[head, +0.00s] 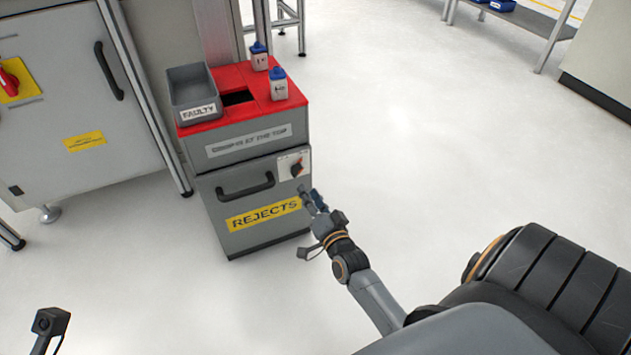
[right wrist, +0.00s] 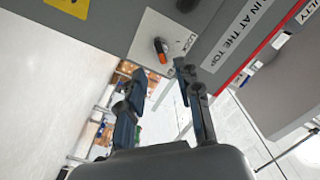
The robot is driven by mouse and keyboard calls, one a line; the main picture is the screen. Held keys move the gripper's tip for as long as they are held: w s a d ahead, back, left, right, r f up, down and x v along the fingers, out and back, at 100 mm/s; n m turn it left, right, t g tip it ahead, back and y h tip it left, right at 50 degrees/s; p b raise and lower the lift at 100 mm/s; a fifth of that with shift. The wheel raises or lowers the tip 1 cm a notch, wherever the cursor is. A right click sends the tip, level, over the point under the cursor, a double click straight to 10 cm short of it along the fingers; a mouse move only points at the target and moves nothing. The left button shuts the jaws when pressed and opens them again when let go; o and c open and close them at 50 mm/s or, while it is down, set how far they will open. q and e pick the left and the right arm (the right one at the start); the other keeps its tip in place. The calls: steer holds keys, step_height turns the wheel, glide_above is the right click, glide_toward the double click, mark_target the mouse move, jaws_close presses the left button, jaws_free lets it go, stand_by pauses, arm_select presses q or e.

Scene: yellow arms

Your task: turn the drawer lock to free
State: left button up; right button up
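The drawer lock (head: 297,169) is a dark knob with an orange mark on a pale plate, at the upper right of the grey REJECTS drawer front (head: 235,205). In the right wrist view the lock knob (right wrist: 160,47) shows beside the word LOCK, beyond the fingertips. My right gripper (head: 310,198) is just below and in front of the lock, apart from it. In the wrist view its two fingers (right wrist: 157,80) are spread with nothing between them. A dark part of my left arm shows at the bottom left of the head view; its fingers are not visible.
The drawer has a black handle (head: 246,187). A larger grey cabinet (head: 75,120) stands to the left. The floor to the right is clear.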

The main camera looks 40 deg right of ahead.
steer(key=shift+v, duration=1.75)
